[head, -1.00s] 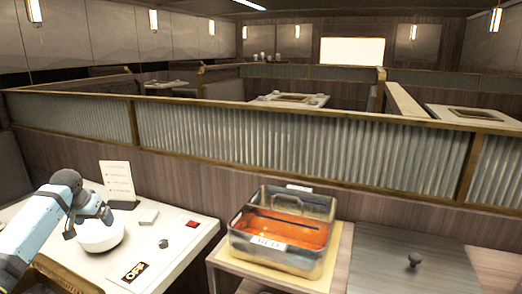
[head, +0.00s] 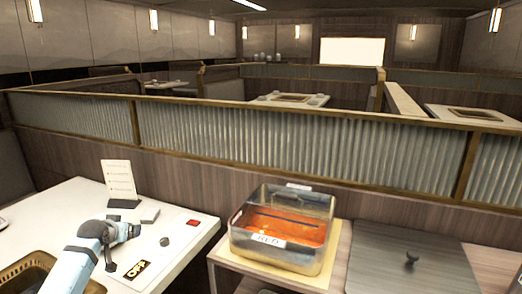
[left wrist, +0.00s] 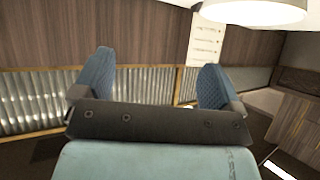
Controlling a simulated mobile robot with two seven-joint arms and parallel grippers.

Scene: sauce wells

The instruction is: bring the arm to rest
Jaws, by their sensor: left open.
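My left arm comes in low at the left of the head view, over the white table (head: 185,225). My left gripper (head: 132,231) is just above or at the tabletop, left of a small dark knob (head: 165,241) and behind the black OFF label (head: 135,269). In the left wrist view the gripper (left wrist: 156,66) is open, its two blue fingers wide apart with nothing between them. That view looks inverted, with a pale round object (left wrist: 255,10) cut by its top edge. My right gripper is not in view.
A brown basket (head: 22,272) is at lower left. A metal pan (head: 325,244) of orange liquid, labelled RED, stands right, beside a grey lid (head: 385,270). A partition (head: 260,140) runs behind.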

